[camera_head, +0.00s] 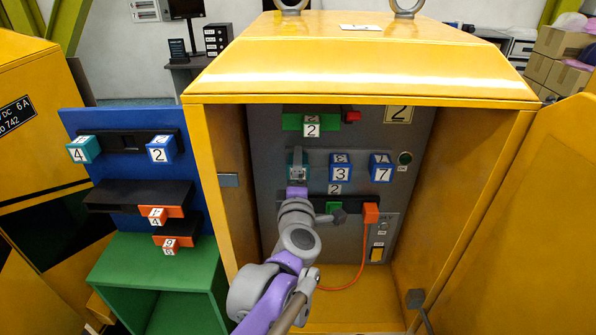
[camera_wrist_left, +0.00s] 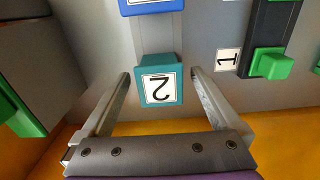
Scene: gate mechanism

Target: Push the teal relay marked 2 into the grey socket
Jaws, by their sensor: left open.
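The teal relay marked 2 (camera_wrist_left: 160,80) stands at the grey panel, at the left end of a row of relays. In the head view the teal relay (camera_head: 305,161) is mostly hidden behind my left gripper (camera_head: 297,172). In the left wrist view my left gripper (camera_wrist_left: 160,85) is open, one finger on each side of the relay, with a small gap on both sides. The grey socket is hidden behind the relay, and I cannot tell how deep the relay sits. My right gripper is not in view.
Blue relays marked 3 (camera_head: 340,173) and 7 (camera_head: 381,173) stand to the right. A green relay (camera_head: 311,125) is above. An orange plug (camera_head: 371,212) with a cable is lower right. The yellow cabinet (camera_head: 222,165) walls in both sides. A blue board (camera_head: 88,125) holds other relays.

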